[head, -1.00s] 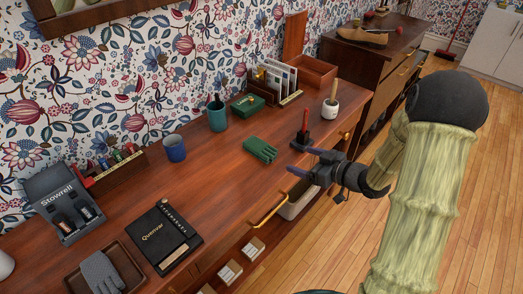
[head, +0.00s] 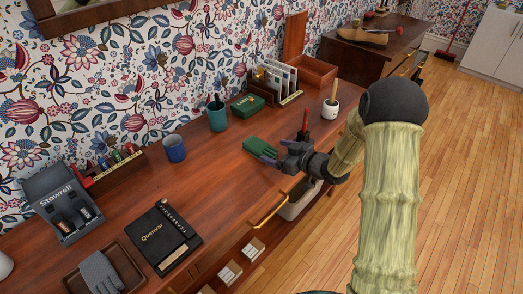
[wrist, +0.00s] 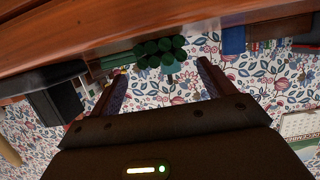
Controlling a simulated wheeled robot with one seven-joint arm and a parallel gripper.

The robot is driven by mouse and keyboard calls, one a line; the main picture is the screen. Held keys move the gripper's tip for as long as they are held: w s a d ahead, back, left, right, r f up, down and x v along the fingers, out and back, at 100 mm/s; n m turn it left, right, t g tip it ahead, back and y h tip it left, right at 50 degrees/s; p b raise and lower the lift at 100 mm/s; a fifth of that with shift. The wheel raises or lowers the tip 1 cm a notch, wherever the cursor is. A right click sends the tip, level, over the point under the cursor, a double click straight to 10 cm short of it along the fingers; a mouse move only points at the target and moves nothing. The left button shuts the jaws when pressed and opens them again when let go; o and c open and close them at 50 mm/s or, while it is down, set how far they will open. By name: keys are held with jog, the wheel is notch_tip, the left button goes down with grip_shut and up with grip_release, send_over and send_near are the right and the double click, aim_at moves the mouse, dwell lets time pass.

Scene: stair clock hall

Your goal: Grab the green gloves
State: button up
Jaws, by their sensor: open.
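The green gloves (head: 256,146) lie on the wooden sideboard (head: 215,180), toward its front edge, in the head view. My gripper (head: 275,153) is just right of them, with its two fingers pointing left at them; the fingers partly overlap the gloves' right end. In the wrist view the gloves (wrist: 160,51) show as a bunch of rounded dark green ends, ahead of and between the spread fingers of my gripper (wrist: 163,78). The gripper is open and holds nothing. Whether a finger touches the gloves cannot be told.
A red-handled stamp-like object (head: 304,126) stands close behind my gripper. A teal cup (head: 217,115), a blue mug (head: 174,148) and a green box (head: 248,104) stand farther back. A grey glove (head: 99,270) lies in a tray at the left. Sideboard left of the green gloves is clear.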

aim_at(264, 149)
jog(key=x, duration=0.5)
jog(key=shift+s+a, duration=0.1)
jog(key=shift+a, duration=0.15)
jog(key=shift+c, duration=0.4)
jog(key=c, duration=1)
